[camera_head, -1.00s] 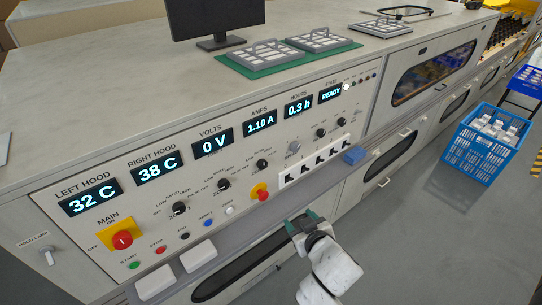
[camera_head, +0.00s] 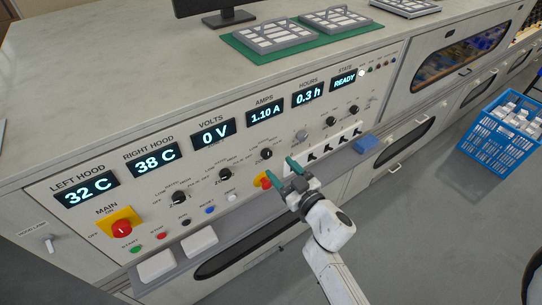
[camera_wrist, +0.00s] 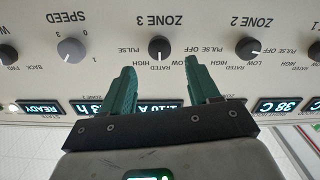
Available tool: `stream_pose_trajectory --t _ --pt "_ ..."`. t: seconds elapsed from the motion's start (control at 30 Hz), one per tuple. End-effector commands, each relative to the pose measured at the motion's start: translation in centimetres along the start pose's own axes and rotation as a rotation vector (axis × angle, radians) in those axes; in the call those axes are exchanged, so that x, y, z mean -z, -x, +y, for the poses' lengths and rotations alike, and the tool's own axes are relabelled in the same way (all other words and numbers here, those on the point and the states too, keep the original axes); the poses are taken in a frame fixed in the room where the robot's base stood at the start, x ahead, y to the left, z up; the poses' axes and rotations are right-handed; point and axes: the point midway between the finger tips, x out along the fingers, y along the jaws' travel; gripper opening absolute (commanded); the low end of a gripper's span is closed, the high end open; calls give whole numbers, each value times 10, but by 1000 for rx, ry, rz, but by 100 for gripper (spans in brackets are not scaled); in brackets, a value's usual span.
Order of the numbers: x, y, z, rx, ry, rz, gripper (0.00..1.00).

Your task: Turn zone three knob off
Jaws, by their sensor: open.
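The zone three knob (camera_head: 266,153) is a small black dial on the upright control panel, below the AMPS display. In the wrist view the picture is upside down, and this knob (camera_wrist: 159,47) sits under the ZONE 3 label. Its pale mark seems to point towards RATED. Its OFF label cannot be made out. My gripper (camera_head: 280,170) is open and empty, in front of the panel, just below and right of the knob. In the wrist view its two green fingers (camera_wrist: 159,66) stand either side of the knob's line, apart from it.
The zone two knob (camera_head: 224,174) and the grey speed knob (camera_head: 302,135) flank it. A blue block (camera_head: 366,143) lies on the ledge. A blue crate (camera_head: 497,140) stands on the floor right.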

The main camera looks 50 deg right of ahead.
Motion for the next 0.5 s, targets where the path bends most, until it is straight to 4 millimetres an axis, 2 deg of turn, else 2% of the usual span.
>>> stream_pose_trajectory --t 0.03,0.2,0.33,0.5 --pt "1 -11 2 -2 2 1 61" --pt "0 -38 1 -1 3 1 61" --pt "0 -52 1 -2 1 1 61" --pt "0 -60 1 -1 1 -1 61"
